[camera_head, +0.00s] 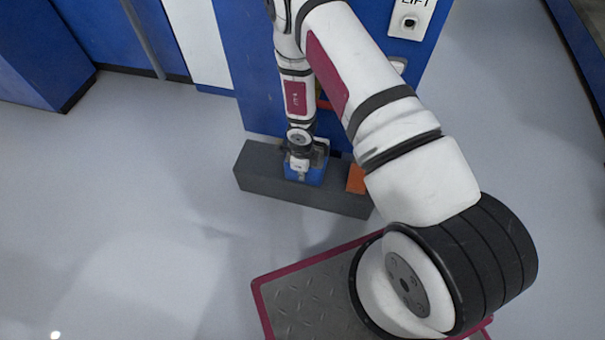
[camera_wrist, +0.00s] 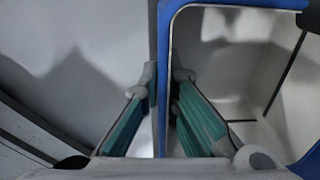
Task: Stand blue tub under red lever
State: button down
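The blue tub (camera_head: 317,176) stands on a low dark grey block, partly hidden by my gripper (camera_head: 299,172). In the wrist view the tub's blue rim (camera_wrist: 232,4) and pale, empty-looking inside fill the right half. My gripper's teal-padded fingers (camera_wrist: 163,88) straddle one tub wall, the left finger outside and the right one inside. They look closed on that wall, with little or no gap at the tips. A small red-orange part (camera_head: 322,103), perhaps the red lever, shows on the blue cabinet just above the tub, mostly hidden behind my arm.
The dark grey block (camera_head: 258,180) runs along the foot of the blue cabinet (camera_head: 258,100). An orange piece (camera_head: 356,180) is at the block, right of the tub. A panel marked LIFT (camera_head: 409,20) is on the cabinet at upper right. The floor at left is clear.

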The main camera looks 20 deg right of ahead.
jog(key=c, duration=1.8)
grip_release()
jog(key=shift+f, duration=0.1)
notch_tip(320, 180, up, 12)
jog(key=p, duration=0.9)
jog(key=shift+s, duration=0.15)
jog(key=shift+a, duration=0.1)
